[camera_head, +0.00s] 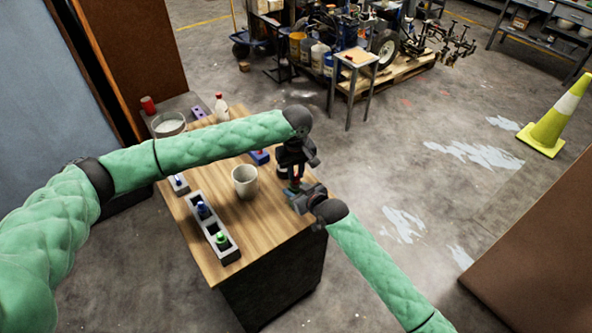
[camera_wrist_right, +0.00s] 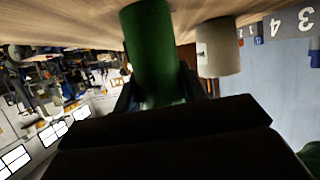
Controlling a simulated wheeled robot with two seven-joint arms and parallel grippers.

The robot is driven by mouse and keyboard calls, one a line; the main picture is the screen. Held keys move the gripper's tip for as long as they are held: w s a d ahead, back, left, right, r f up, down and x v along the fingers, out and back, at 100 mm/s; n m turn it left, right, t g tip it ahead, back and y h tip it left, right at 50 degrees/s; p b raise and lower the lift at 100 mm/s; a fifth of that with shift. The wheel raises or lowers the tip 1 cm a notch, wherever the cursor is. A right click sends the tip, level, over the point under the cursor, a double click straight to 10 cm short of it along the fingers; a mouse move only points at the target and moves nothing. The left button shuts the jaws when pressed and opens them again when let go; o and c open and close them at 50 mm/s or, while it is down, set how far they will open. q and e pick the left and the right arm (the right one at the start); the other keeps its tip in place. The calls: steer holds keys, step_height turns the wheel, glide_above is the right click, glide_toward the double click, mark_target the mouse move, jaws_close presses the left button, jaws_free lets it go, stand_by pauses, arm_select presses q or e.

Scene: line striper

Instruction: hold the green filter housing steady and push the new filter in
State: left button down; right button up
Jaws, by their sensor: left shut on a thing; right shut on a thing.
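The green filter housing (camera_wrist_right: 152,45) is a plain green cylinder between the fingers of my right gripper (camera_wrist_right: 165,88). In the head view my right gripper (camera_head: 308,197) is shut on it at the table's right edge, and the housing is mostly hidden. My left gripper (camera_head: 296,168) comes from above, just over the right one, and is shut on the new filter, which its jaws hide almost wholly. A small reddish patch shows between the two grippers. I cannot tell whether the filter is inside the housing.
A white cup (camera_head: 245,181) stands left of the grippers; it also shows in the right wrist view (camera_wrist_right: 218,46). A grey slotted block (camera_head: 229,254) holds blue and green parts. A bowl (camera_head: 168,125) and a bottle (camera_head: 221,107) stand at the back. Floor is free right of the table.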

arm_select(q)
steer(key=shift+f, duration=1.55)
stand_by(0.6)
steer(key=c, duration=0.9)
jaws_free()
steer(key=shift+c, duration=0.2)
steer(key=shift+r, duration=0.1)
steer(key=shift+r, duration=3.4)
arm_select(e)
steer(key=o, duration=1.3)
